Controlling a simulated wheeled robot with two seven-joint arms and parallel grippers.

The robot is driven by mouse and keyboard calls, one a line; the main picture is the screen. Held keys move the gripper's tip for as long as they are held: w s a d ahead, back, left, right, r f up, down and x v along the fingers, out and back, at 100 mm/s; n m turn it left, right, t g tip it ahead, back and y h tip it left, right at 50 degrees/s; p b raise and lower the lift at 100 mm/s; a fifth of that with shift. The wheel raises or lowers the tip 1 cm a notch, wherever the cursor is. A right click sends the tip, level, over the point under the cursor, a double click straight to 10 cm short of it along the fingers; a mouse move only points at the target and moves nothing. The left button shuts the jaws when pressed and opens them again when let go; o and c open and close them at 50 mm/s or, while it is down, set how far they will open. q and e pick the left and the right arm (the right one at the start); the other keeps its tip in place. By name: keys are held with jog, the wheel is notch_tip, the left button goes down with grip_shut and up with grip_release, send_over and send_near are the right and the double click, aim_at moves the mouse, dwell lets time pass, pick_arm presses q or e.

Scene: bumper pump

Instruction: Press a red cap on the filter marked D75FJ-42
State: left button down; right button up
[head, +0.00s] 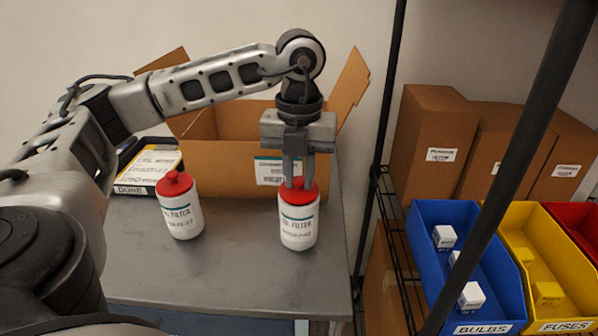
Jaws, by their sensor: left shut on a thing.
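Two white filters with red caps stand on the grey table. My left gripper (298,180) points straight down and is shut on the red cap (298,193) of the right filter (299,228). That cap sits on top of this upright filter. The small print on its label looks like it ends in 42, but it is too small to read surely. The left filter (181,215) also wears a red cap (174,184) and stands slightly tilted in the picture; its small print is not clear. My right gripper is not in view.
An open cardboard box (225,170) stands behind the filters. A shelf at the right holds brown boxes (436,140), a blue BULBS bin (430,215) and a yellow FUSES bin (525,222). The table front (240,275) is clear.

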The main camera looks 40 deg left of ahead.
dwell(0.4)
pick_arm(q)
jog(key=shift+f, duration=0.15)
dwell(0.7)
jog(key=c, duration=1.2)
grip_release()
jog(key=o, duration=0.5)
